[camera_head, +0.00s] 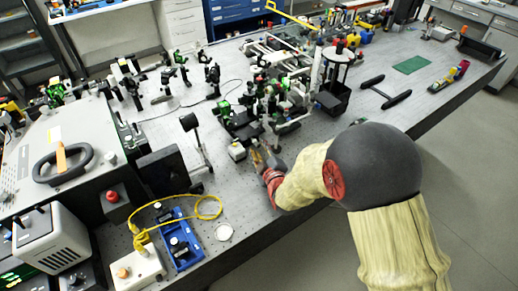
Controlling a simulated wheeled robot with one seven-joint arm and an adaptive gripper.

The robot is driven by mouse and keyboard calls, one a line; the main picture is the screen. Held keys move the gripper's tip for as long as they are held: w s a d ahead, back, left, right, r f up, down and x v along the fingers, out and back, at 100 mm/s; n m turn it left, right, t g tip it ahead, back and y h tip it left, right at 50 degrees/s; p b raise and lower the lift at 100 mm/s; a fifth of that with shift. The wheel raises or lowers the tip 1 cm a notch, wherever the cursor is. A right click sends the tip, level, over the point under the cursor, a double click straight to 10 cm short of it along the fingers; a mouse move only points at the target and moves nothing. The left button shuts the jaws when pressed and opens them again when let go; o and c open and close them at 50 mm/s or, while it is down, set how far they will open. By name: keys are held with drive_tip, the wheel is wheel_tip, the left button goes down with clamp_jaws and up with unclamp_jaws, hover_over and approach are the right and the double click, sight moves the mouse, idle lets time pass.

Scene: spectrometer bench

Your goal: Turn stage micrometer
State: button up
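My arm reaches in from the right side of the head view, and my gripper (258,158) is at the front of a cluster of dark optics mounts near the middle of the bench. The gripper is small and partly covered by my wrist, so its finger opening cannot be made out. The stage (240,122) appears to be part of this dark cluster, just behind and left of the gripper. The micrometer itself is too small to pick out, and I cannot tell whether the gripper touches it.
A large grey instrument box (55,165) stands at the left. A blue tray (180,240) and a yellow cable (208,207) lie at the front left. Posts and mounts crowd the back.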

drive_tip(key=shift+x, duration=0.8)
drive_tip(key=shift+c, duration=1.4)
clamp_jaws()
